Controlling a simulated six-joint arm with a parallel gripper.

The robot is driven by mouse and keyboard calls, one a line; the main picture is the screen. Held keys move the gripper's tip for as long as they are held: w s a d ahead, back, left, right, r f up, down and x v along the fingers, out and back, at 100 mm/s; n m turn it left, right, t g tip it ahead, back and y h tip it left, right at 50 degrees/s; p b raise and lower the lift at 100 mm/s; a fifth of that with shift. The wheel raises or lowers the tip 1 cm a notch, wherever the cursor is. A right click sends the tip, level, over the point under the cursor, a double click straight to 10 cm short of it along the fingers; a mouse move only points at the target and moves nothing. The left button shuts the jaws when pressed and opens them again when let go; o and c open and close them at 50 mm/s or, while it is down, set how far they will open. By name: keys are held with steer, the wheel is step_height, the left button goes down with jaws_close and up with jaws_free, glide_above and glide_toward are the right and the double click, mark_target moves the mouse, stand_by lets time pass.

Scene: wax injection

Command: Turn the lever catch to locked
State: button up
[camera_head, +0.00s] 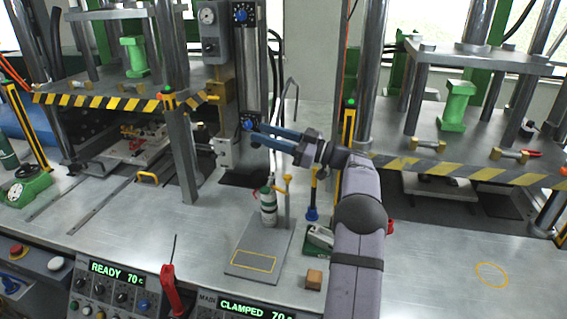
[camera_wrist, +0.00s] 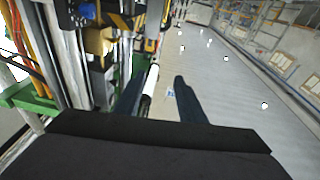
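My gripper (camera_head: 253,131) reaches left from the arm, its two blue fingers at the lower end of a tall grey column unit (camera_head: 250,70). The fingertips are close to a blue knob (camera_head: 248,124) on that unit; I cannot tell whether they touch it. In the wrist view the gripper (camera_wrist: 157,85) has its fingers apart. A pale rod (camera_wrist: 149,88) shows beside the left finger; I cannot tell whether it lies between the fingers. No part is clearly recognisable as the lever catch, so its position cannot be read.
A small green-and-white cylinder (camera_head: 268,205) stands on a grey plate (camera_head: 245,256). A wooden block (camera_head: 314,279) lies near it. Presses with striped edges (camera_head: 470,170) stand left and right. A red handle (camera_head: 172,285) rises at the front. The right bench (camera_head: 440,270) is mostly clear.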

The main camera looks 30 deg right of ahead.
mark_target(288, 178)
steer(key=shift+s+d+f+m+t+h+p, duration=0.35)
steer(key=shift+s+f+m+h+p, duration=0.7)
steer(key=shift+f+m+h, duration=1.75)
steer(key=shift+s+d+f+m+t+h+p, duration=0.2)
steer(key=shift+s+d+f+m+h+p, duration=0.4)
steer(key=shift+s+f+m+h, duration=2.15)
steer(key=shift+d+f+m+t+h+p, duration=0.3)
steer(key=shift+f+m+h+p, duration=0.65)
steer(key=shift+h, duration=3.6)
steer(key=shift+r, duration=0.15)
steer(key=shift+w, duration=0.1)
steer(key=p+x, duration=0.3)
steer(key=x, duration=0.4)
steer(key=shift+d, duration=0.1)
jaws_close()
